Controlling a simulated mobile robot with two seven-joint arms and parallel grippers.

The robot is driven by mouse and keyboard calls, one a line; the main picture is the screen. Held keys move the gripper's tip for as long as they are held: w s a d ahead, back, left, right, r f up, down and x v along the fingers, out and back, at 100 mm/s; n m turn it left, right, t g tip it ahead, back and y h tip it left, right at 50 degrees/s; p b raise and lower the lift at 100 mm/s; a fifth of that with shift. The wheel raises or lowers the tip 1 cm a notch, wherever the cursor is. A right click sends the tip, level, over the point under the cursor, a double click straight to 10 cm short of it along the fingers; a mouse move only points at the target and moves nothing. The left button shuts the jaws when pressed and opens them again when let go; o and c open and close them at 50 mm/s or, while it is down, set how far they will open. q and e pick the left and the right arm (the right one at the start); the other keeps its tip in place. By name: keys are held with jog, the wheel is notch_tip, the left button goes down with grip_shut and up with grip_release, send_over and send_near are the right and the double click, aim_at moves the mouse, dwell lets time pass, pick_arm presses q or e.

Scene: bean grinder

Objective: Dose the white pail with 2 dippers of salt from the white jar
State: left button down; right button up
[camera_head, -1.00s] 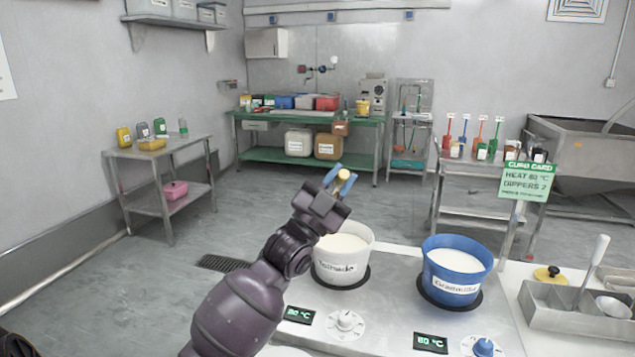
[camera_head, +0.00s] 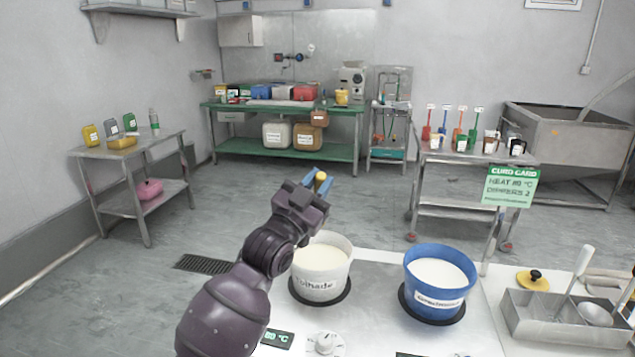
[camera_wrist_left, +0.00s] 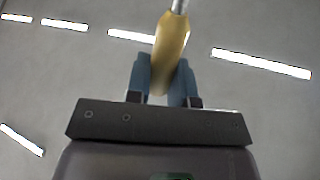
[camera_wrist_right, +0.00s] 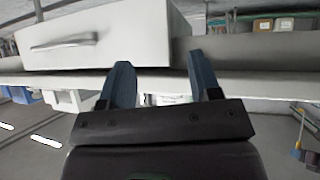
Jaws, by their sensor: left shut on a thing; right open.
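The white pail (camera_head: 318,288) stands on a dark round pad on the white counter, with white contents. My left gripper (camera_head: 318,185) is above and behind it in the head view, shut on a yellow-handled tool. In the left wrist view, the tool's yellow handle (camera_wrist_left: 168,52) lies between the fingers and a metal shaft runs out of the frame. My right gripper (camera_wrist_right: 162,70) is open and empty in the right wrist view and out of the head view. I cannot make out which container is the salt jar. A white-handled dipper (camera_head: 582,264) rests in a metal tray.
A blue pail (camera_head: 438,302) stands right of the white pail. The metal tray (camera_head: 530,320) and a yellow lid (camera_head: 524,282) are farther right. A green card (camera_head: 510,187) reads heat 80 °C, dippers 2. A white drawer (camera_wrist_right: 100,40) is before my right gripper.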

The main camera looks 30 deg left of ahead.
pick_arm(q)
jog(key=w+r+n+p, duration=0.1)
jog(key=w+a+g+y+p, duration=0.1)
jog(key=w+a+r+n+p, duration=0.1)
jog(key=shift+w+a+r+n+g+p, duration=0.2)
jog(key=shift+r+n+g+p, duration=0.1)
jog(key=shift+r+p, duration=0.05)
jog(key=w+a+r+n+g+y+p, duration=0.1)
jog(key=w+a+r+n+g+p, duration=0.1)
jog(key=w+p, duration=0.3)
jog(key=shift+w+a+r+n+g+p, duration=0.25)
jog(key=shift+a+n+g+p, duration=0.25)
jog(key=shift+a+g+p, duration=0.3)
pick_arm(e)
notch_tip(320, 180, up, 10)
jog(key=shift+w+r, duration=0.2)
pick_arm(q)
jog(key=shift+a, duration=0.1)
pick_arm(e)
jog(key=shift+w+r, duration=0.1)
jog(key=shift+r, duration=0.05)
